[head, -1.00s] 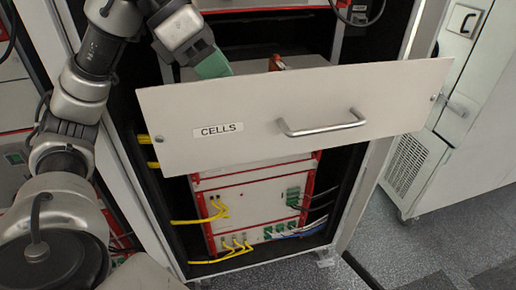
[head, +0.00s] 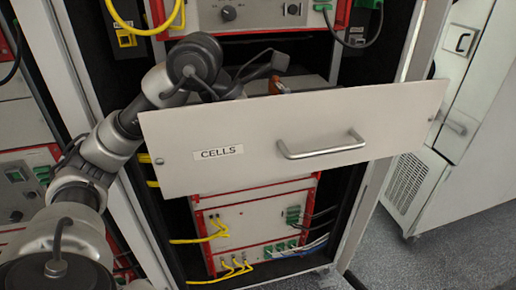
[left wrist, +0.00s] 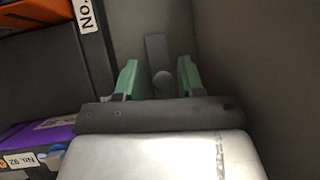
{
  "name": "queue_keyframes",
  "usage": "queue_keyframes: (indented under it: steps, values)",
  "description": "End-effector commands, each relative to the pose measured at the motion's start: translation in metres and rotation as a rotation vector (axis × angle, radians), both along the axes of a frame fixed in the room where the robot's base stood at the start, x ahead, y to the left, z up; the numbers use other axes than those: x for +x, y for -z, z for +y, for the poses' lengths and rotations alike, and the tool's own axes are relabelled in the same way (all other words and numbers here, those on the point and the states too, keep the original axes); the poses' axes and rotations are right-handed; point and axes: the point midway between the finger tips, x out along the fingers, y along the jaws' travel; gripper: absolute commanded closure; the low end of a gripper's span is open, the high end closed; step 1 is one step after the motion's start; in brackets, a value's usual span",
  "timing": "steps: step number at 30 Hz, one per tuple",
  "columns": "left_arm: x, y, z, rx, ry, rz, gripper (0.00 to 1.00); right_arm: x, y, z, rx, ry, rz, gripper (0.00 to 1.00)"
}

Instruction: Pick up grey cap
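In the left wrist view, a grey rounded piece (left wrist: 163,82), possibly the grey cap, shows between my left gripper's fingers, in front of a darker grey upright strip (left wrist: 156,50). My left gripper (left wrist: 158,78) has two green fingers spread apart, with a visible space on each side of the rounded piece. It is inside the open drawer, close to a plain grey-brown wall. In the head view my left arm reaches over the drawer front (head: 250,180), labelled CELLS, which hides the fingers. My right gripper is not in view.
In the left wrist view, a dark divider or holder (left wrist: 45,75) with "No." labels and a purple item (left wrist: 45,135) lies left of the gripper. The drawer handle (head: 322,148) faces forward. Yellow cables (head: 205,238) hang below the drawer. A white cabinet (head: 430,190) stands right.

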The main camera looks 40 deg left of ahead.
Motion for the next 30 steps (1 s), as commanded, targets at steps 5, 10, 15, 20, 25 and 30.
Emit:
queue_keyframes:
  steps: [5,10,15,20,25,30]
  values:
    - [0.000,0.000,0.000,0.000,0.000,0.000,0.66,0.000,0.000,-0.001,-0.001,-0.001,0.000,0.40]
    - [0.000,0.000,0.000,0.000,0.000,0.000,0.92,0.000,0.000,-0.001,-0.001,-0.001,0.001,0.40]
    - [0.000,0.000,0.000,0.000,0.000,0.000,0.98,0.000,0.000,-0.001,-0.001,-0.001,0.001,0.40]
    - [0.000,-0.001,0.000,0.000,0.000,0.000,0.98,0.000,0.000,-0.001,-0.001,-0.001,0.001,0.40]
    - [0.000,-0.005,0.000,0.000,-0.001,-0.001,0.98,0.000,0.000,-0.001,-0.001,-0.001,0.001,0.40]
    - [0.000,-0.023,0.000,-0.001,0.000,-0.005,0.98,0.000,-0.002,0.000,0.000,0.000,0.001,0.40]
